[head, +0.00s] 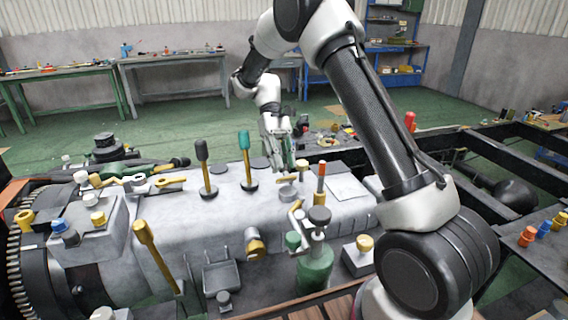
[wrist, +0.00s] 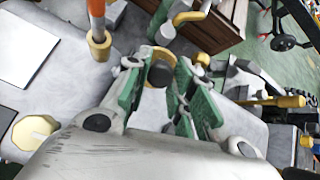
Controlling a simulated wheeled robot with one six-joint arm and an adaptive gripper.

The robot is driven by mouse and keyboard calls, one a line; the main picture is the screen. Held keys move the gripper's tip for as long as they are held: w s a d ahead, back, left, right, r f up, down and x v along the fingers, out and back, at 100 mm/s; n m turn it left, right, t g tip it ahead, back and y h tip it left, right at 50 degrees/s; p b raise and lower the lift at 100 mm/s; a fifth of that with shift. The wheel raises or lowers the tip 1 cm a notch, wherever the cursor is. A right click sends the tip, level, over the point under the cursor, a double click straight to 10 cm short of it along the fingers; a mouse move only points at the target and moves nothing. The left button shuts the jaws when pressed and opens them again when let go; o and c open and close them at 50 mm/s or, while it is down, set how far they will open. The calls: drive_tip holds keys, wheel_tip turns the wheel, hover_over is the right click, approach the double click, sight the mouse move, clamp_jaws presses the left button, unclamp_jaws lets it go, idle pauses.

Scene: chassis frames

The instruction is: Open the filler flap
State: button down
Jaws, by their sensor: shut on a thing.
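My gripper (head: 290,168) reaches down over the grey engine block in the head view, just above a small round grey filler fitting (head: 288,190). In the wrist view its green-padded fingers (wrist: 160,92) are closed in around a small part with a dark round face and a tan rim, which I take to be the filler flap (wrist: 160,73). The fingers and the wrist housing hide much of the flap. I cannot tell how far it is tilted.
An orange-handled lever (head: 321,172) stands close on the right; it also shows in the wrist view (wrist: 98,18). A green bottle (head: 315,267) stands in front. Black and green knobbed levers (head: 245,150) rise on the left. A white sheet (head: 347,188) lies flat on the right.

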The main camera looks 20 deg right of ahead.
drive_tip(key=shift+w+f+g, duration=0.2)
drive_tip(key=shift+w+g, duration=0.25)
drive_tip(key=shift+g, duration=0.25)
drive_tip(key=shift+w+f+g, duration=0.2)
drive_tip(key=shift+w+g, duration=0.25)
drive_tip(key=shift+g, duration=0.25)
drive_tip(key=c, duration=1.2)
unclamp_jaws()
